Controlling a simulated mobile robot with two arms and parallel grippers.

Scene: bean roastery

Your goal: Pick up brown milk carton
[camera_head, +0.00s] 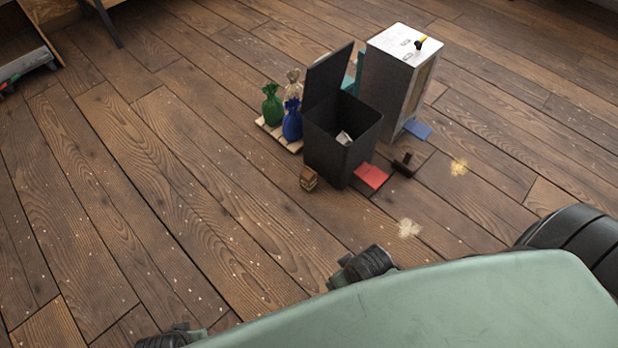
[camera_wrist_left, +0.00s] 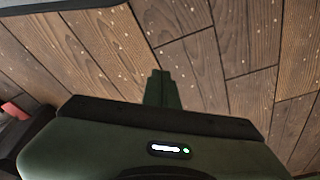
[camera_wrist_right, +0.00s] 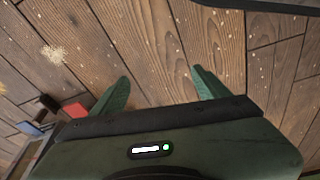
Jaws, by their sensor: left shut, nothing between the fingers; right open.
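A small brown carton (camera_head: 309,179) lies on the wooden floor, just left of the foot of the black bin (camera_head: 340,150), in the head view. It is small there and its details are hard to tell. I cannot make it out in either wrist view. My left gripper (camera_wrist_left: 162,90) is shut and empty, with its fingers together above bare floor in the left wrist view. My right gripper (camera_wrist_right: 161,75) is open and empty, with its fingers apart above bare floor in the right wrist view. Neither gripper shows in the head view.
The bin's lid stands open. A white-topped cabinet (camera_head: 400,75) stands behind it. Green (camera_head: 272,105), blue (camera_head: 292,122) and beige sacks (camera_head: 293,84) stand on a pallet (camera_head: 270,130). A red mat (camera_head: 370,177) and crumb piles (camera_head: 409,228) lie nearby.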

